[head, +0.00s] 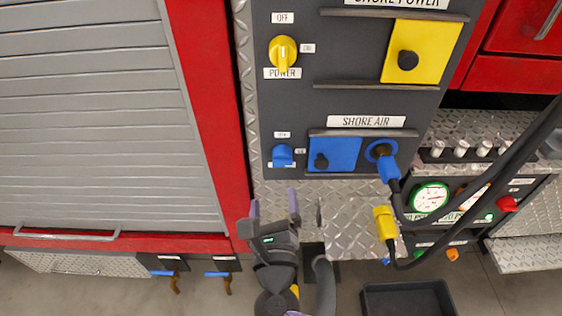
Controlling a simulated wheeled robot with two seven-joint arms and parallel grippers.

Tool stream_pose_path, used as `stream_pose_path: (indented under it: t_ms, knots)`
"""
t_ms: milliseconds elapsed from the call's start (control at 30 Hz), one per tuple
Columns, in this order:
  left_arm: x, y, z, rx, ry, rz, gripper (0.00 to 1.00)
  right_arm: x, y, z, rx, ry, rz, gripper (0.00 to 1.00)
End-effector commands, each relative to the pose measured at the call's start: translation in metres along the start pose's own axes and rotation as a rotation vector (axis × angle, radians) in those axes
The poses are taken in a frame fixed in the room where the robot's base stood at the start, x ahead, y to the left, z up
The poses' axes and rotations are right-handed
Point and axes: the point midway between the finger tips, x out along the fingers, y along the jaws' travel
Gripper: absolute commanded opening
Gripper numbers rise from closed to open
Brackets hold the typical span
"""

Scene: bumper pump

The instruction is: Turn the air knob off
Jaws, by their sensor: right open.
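The blue air knob (283,156) is on the dark panel (350,98), in the lower left part under SHORE AIR. A small label sits above it and another to its right; the label below is partly covered. I cannot tell which way the knob points. My right gripper (274,205) is open and empty, with its two fingers pointing up toward the panel. It is below the knob in the picture and apart from it. My left gripper is not in view.
A yellow power knob (283,53) is above the air knob. Right of the air knob are a blue cover (334,154) and a blue plug (388,168) with a black hose. A yellow plug (385,223) hangs lower right. A black bin (408,299) is on the floor.

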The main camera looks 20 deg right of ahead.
Motion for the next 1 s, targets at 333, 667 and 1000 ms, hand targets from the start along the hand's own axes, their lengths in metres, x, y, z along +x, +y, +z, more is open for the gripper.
stream_pose_path:
  t_ms: [333,667,1000]
  knots:
    - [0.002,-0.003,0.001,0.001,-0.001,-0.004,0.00,0.049,-0.012,-0.006,0.225,0.090,-0.071,0.93]
    - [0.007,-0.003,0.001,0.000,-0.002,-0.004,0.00,0.096,-0.015,-0.012,0.221,0.094,-0.069,0.93]
    - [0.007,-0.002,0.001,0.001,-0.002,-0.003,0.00,0.098,-0.015,-0.012,0.221,0.095,-0.068,0.83]
